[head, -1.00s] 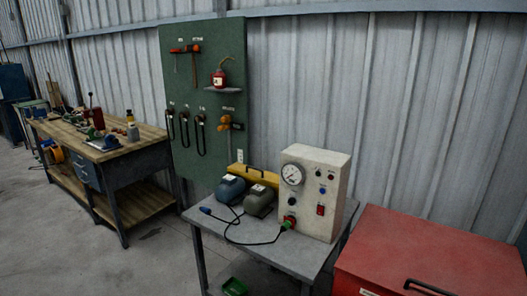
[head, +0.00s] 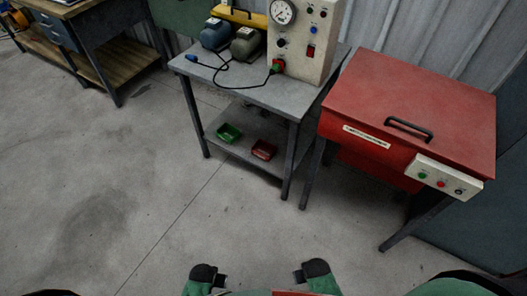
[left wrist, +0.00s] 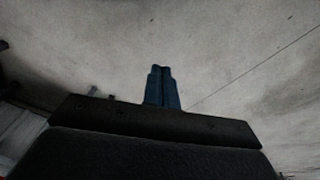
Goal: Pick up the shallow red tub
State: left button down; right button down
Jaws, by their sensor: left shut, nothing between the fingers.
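The shallow red tub (head: 264,150) sits on the lower shelf of the grey metal table in the head view. It is right of a green tub (head: 229,132) of similar size, with a gap between them. My left gripper (left wrist: 161,87) shows in the left wrist view with its blue fingers together, shut and empty over bare concrete floor. The tub does not show in that view.
The grey table's top (head: 262,94) overhangs the shelf (head: 240,151), and its legs flank it. A red lidded cabinet (head: 400,90) with a handle and control box stands close on the right. A wooden workbench (head: 90,15) stands back left. The floor in front is clear.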

aim_at(265, 150)
jog(key=i+l, duration=0.15)
jog(key=l, duration=0.25)
jog(key=i+l, duration=0.2)
jog(key=l, duration=0.2)
jog(key=i+l+u, duration=0.1)
jog(key=l, duration=0.25)
jog(key=i+l, duration=0.25)
jog(key=l, duration=0.15)
